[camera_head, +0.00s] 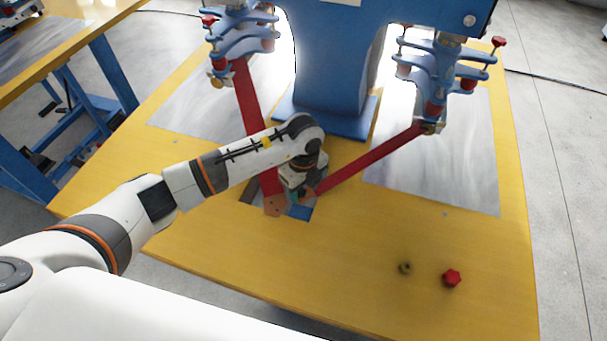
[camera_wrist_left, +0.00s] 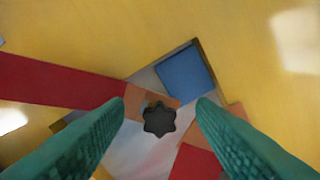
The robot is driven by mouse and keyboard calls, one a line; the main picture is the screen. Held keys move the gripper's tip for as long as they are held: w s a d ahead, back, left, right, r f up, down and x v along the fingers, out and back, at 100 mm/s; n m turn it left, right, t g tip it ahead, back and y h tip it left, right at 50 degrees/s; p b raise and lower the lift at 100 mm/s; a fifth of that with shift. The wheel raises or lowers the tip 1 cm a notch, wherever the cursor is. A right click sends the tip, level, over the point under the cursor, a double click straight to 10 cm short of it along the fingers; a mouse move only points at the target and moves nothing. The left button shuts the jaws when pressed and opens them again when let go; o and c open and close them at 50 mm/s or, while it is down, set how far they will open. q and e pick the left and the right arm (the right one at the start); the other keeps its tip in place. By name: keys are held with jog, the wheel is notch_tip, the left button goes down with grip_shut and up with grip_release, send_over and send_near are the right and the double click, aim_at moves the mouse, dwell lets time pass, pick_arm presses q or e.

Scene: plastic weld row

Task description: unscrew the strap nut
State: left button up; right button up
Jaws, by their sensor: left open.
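A dark star-shaped knob (camera_wrist_left: 159,119), which looks like the strap nut, sits where the copper-coloured ends of the red straps meet in the left wrist view. My left gripper (camera_wrist_left: 164,102) is open, with its green fingers on either side of the knob and visible gaps between. In the head view my left gripper (camera_head: 306,192) points down over the strap ends and hides the knob. One red strap (camera_head: 247,98) comes from the left clamp and another red strap (camera_head: 370,158) from the right clamp. My right gripper is not in view.
A blue block (camera_wrist_left: 185,72) lies beside the knob. A red star knob (camera_head: 452,279) and a small brass-coloured nut (camera_head: 405,268) lie loose on the yellow table (camera_head: 350,285) at the front right. The blue machine (camera_head: 335,60) with two clamp heads stands behind.

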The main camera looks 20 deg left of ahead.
pick_arm(q)
jog(key=shift+f, duration=0.8)
jog(key=shift+c, duration=0.5)
